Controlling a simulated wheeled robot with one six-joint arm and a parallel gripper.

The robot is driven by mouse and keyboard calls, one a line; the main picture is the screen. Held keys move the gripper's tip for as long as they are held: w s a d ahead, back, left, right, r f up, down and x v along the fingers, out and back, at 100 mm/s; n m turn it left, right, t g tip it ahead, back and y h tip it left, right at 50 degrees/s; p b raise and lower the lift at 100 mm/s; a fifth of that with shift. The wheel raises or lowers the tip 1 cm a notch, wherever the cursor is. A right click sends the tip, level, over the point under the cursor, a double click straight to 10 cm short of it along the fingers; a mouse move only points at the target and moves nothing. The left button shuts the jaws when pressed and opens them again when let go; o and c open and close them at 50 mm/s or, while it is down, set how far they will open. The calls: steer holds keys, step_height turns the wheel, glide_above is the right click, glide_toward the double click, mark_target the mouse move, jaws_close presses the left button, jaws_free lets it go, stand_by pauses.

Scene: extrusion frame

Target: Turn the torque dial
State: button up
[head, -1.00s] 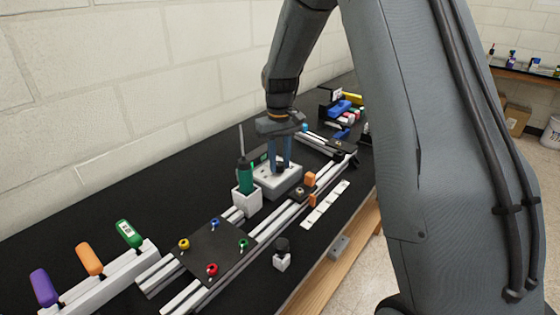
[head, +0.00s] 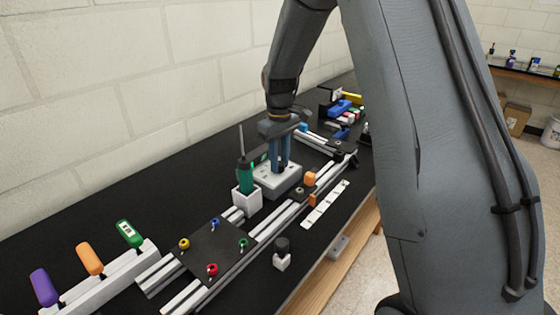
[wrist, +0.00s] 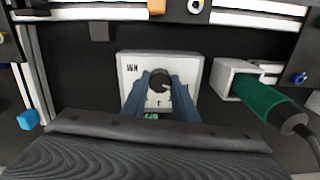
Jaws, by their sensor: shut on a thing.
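The torque dial (wrist: 160,82) is a dark round knob on top of a light grey box (wrist: 190,66) with dark markings. In the head view the box (head: 289,187) stands on the black bench, and the dial is mostly hidden by my fingers. My gripper (wrist: 160,80) points down with its blue fingers on either side of the dial, shut on it. In the head view my gripper (head: 280,168) is over the box. A small green display shows at the box's near edge in the wrist view, partly hidden by my gripper.
A green screwdriver (head: 246,177) stands in a white holder (head: 247,201) close beside the box. Aluminium rails, a dark plate (head: 215,250) with coloured knobs, and a white strip (head: 325,205) lie in front. Coloured handles stand in a rack (head: 110,278) at lower left.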

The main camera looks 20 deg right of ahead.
steer(key=shift+w+r, duration=0.1)
steer(key=shift+w, duration=0.05)
steer(key=o, duration=1.1)
steer(key=shift+c, duration=0.2)
step_height(320, 180, up, 8)
steer(key=shift+f+b, duration=0.1)
steer(key=shift+b, duration=1.1)
steer(key=s+f+m, duration=0.2)
steer(key=s, duration=0.6)
steer(key=s+f+m+t, duration=0.1)
steer(key=s+f+m, duration=0.1)
steer(key=s, duration=0.7)
steer(key=s+f+m, duration=0.2)
steer(key=s+f, duration=0.2)
steer(key=s, duration=0.4)
steer(key=shift+s, duration=0.2)
